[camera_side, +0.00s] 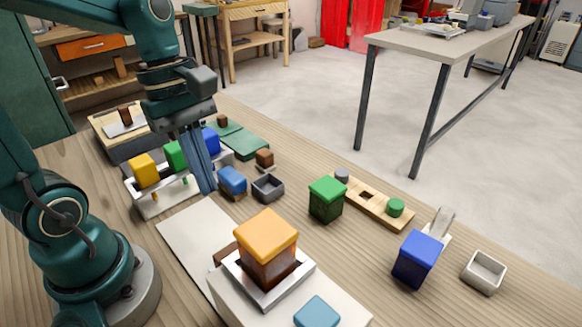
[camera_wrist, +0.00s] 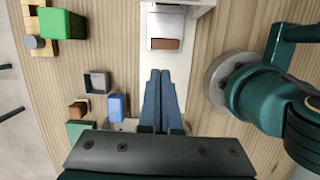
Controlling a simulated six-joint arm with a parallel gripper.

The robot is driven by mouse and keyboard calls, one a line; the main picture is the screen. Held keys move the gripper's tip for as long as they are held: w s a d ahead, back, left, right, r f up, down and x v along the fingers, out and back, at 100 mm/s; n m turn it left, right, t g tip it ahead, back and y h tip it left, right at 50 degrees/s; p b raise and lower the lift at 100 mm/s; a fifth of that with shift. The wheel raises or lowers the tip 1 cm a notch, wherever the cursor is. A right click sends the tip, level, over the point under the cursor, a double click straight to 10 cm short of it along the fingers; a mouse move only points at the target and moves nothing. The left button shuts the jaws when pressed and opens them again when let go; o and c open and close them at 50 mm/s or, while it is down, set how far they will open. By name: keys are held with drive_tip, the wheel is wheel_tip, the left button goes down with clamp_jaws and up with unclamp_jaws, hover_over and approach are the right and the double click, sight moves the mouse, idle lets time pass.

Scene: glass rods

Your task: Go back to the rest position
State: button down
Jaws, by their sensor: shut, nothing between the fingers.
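My gripper (camera_side: 207,190) is shut and holds nothing. In the side view its long blue-grey fingers point down in front of the rack (camera_side: 150,208) with yellow, green and blue blocks, beside a small blue block (camera_side: 232,180). In the wrist view the closed fingers (camera_wrist: 160,73) lie together over the pale board. The small blue block (camera_wrist: 118,107) is to their left, apart from them. The fingers hide part of the rack in the side view.
An orange-topped brown block (camera_side: 267,245) sits on a silver tray on a white box at the front. A green block (camera_side: 327,200), a blue block (camera_side: 418,260), a wooden strip (camera_side: 367,195) and a dark open box (camera_side: 267,188) stand to the right. Bare wood lies between them.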

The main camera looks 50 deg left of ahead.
drive_tip(key=m+t+y, duration=0.1)
drive_tip(key=m, duration=0.5)
drive_tip(key=s+r+m+t, duration=0.1)
drive_tip(key=m+t, duration=0.1)
drive_tip(key=m, duration=0.3)
drive_tip(key=s+d+r+m+t+y, duration=0.1)
drive_tip(key=m+t, duration=0.1)
drive_tip(key=m, duration=0.4)
drive_tip(key=shift+s+m+y, duration=0.15)
drive_tip(key=shift+m+y, duration=0.15)
